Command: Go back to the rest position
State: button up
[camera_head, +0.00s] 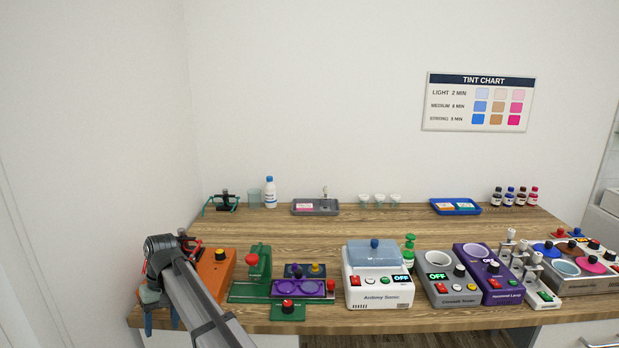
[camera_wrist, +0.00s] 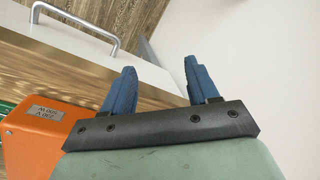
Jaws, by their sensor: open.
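My gripper (camera_head: 161,324) hangs at the left front corner of the wooden table (camera_head: 330,228), with its blue fingers pointing down. In the wrist view my gripper (camera_wrist: 160,66) has its two blue fingers spread apart with nothing between them. My dark grey arm reaches in from the bottom of the head view. An orange box-shaped device (camera_head: 216,272) stands right beside the gripper, partly hidden behind my arm. It also shows in the wrist view (camera_wrist: 45,140), left of the fingers.
More devices stand to the right. Small bottles, cups and trays line the back. The middle strip is clear. A wall is close on the left.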

jog(key=s+d+f+g+y, duration=0.1)
jog(key=s+d+f+g, duration=0.1)
jog(key=s+d+f, duration=0.6)
jog(key=s+d+f+g+y, duration=0.1)
jog(key=s+d+f, duration=0.15)
jog(key=f, duration=0.85)
jog(key=s+d+f+m+h, duration=0.1)
jog(key=s+d+f+m, duration=0.1)
jog(key=d+f, duration=0.7)
jog(key=s+d+f+m, duration=0.2)
jog(key=d+f, duration=0.6)
jog(key=d, duration=0.3)
jog(key=s+d+f+m, duration=0.1)
jog(key=s+d+f, duration=0.3)
jog(key=s+d, duration=0.3)
jog(key=s+d+f+m+g+h, duration=0.1)
jog(key=s+d+f, duration=0.3)
jog(key=d, duration=0.5)
jog(key=s+d+f+m+h, duration=0.1)
jog(key=s+d+f, duration=0.3)
jog(key=s+d, duration=0.4)
jog(key=shift+s+d+f+m, duration=0.2)
jog(key=shift+s+f+m, duration=0.15)
jog(key=shift+s+m, duration=0.4)
jog(key=shift+s, duration=0.1)
